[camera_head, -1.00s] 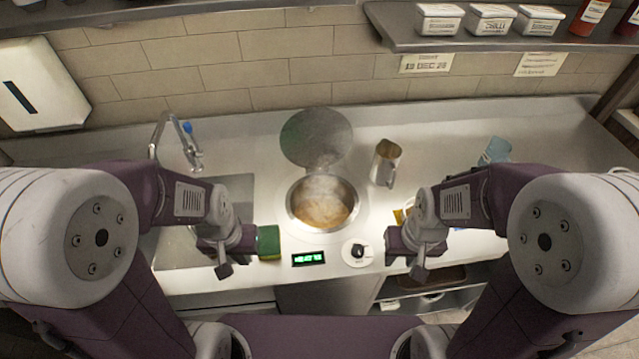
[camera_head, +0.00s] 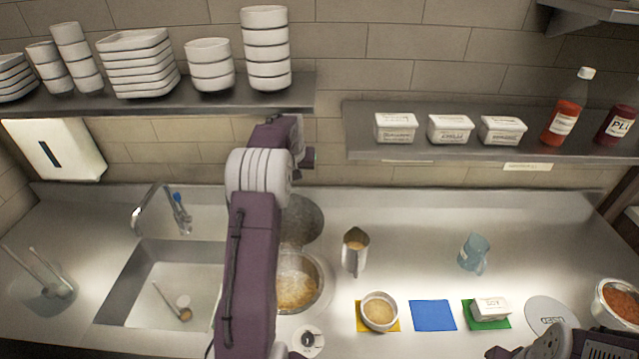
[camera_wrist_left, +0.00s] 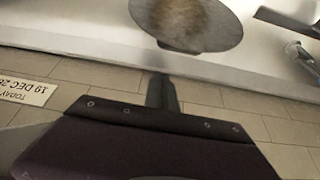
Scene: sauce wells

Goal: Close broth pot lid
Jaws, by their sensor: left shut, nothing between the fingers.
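The broth pot (camera_head: 298,283) is set in the counter with pale brown broth in it, partly hidden by my left arm. Its round grey lid (camera_head: 305,222) stands open behind it, toward the wall. The lid also shows at the top of the left wrist view (camera_wrist_left: 190,22). My left gripper (camera_head: 308,156) is up near the wall, above and behind the lid. In the left wrist view its fingers (camera_wrist_left: 162,92) are shut and empty, pointing toward the lid, with no clear contact. Part of my right arm shows at the lower right; its fingertips (camera_head: 497,352) are barely in view.
A metal jug (camera_head: 355,250) stands right of the pot. Further right are a bowl (camera_head: 380,311), a blue mat (camera_head: 433,315), a white tub (camera_head: 490,309) and a blue cup (camera_head: 473,252). Shelves (camera_head: 330,98) hang above. The sink (camera_head: 165,265) is at left.

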